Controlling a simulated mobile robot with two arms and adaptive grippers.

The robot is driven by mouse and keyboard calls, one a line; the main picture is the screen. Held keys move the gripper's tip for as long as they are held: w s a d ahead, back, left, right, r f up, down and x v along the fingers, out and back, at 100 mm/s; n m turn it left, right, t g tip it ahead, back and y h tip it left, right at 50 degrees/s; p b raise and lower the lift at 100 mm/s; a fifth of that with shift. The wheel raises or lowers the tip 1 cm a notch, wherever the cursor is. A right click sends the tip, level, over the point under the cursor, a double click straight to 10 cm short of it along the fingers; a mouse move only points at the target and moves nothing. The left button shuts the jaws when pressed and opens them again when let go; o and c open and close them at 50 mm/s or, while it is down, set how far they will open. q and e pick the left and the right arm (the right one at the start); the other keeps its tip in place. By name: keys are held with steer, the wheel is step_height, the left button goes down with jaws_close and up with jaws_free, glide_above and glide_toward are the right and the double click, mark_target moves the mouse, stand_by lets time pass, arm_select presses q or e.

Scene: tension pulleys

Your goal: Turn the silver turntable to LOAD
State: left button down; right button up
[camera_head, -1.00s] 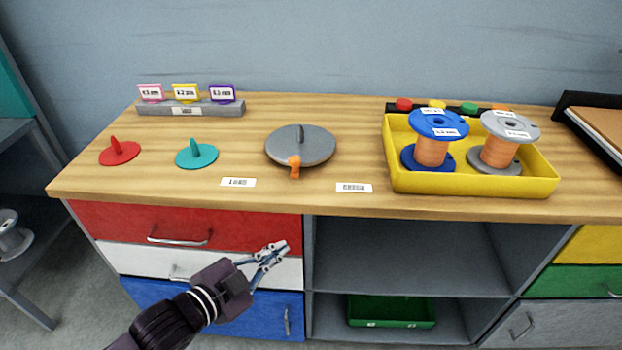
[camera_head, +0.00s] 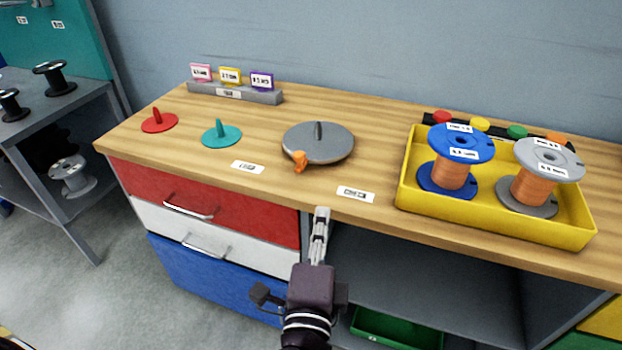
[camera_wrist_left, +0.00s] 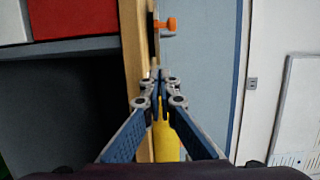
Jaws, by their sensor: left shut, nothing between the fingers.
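The silver turntable (camera_head: 330,147) is a round grey disc on the wooden worktop with a dark upright fin on top. An orange pointer (camera_head: 300,161) sticks out at its front left. Two white labels lie in front of it, a left one (camera_head: 247,167) and a right one (camera_head: 355,194); their print is too small to read. The pointer is nearer the left label. My left gripper (camera_head: 321,212) is shut and empty, in front of the worktop's front edge, apart from the turntable. In the left wrist view the closed fingers (camera_wrist_left: 159,80) show, with the orange pointer (camera_wrist_left: 167,24) beyond them. My right gripper is not in view.
A yellow tray (camera_head: 500,222) with a blue spool (camera_head: 460,143) and a grey spool (camera_head: 550,158) stands right of the turntable. Teal (camera_head: 222,136) and red (camera_head: 159,122) discs lie to the left. Wood between the turntable and front edge is clear apart from labels.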

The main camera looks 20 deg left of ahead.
mark_target(306, 189)
arm_select(q)
steer(key=w, duration=0.3)
steer(key=w+a, duration=0.1)
steer(key=w, duration=0.2)
steer(key=w+a, duration=0.1)
steer(key=w, duration=0.2)
steer(key=a, duration=0.3)
steer(key=shift+w, duration=0.35)
steer(key=shift+a, duration=0.55)
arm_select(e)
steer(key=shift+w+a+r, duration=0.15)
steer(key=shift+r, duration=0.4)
arm_select(q)
steer(key=shift+a, duration=0.1)
